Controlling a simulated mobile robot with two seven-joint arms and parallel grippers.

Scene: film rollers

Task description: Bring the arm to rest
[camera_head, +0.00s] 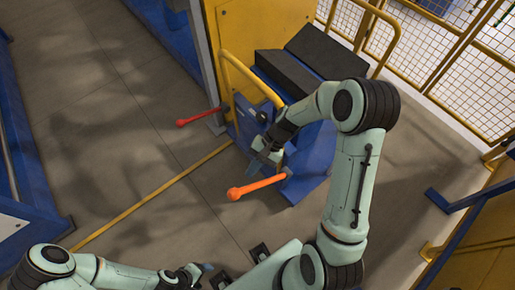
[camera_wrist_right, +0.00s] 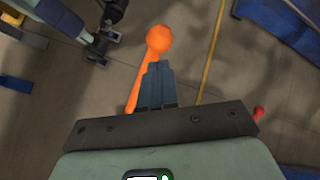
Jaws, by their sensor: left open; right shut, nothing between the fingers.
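My right arm reaches up the right side of the head view and bends over to the blue machine. My right gripper (camera_head: 262,162) is shut and empty, just above the orange lever (camera_head: 256,188) with a ball end. In the right wrist view the shut fingers (camera_wrist_right: 156,82) overlap the orange lever (camera_wrist_right: 160,40), which passes behind them; whether they touch it I cannot tell. My left gripper (camera_head: 203,270) is low at the bottom of the head view, open, apart from the levers. Its fingertips show only small.
A red lever (camera_head: 198,118) sticks out left of the yellow panel (camera_head: 240,45). A yellow rail (camera_head: 248,80) and black stepped blocks (camera_head: 325,52) top the blue machine (camera_head: 306,178). A mesh fence (camera_head: 430,50) stands at the back right. The grey floor at left is clear.

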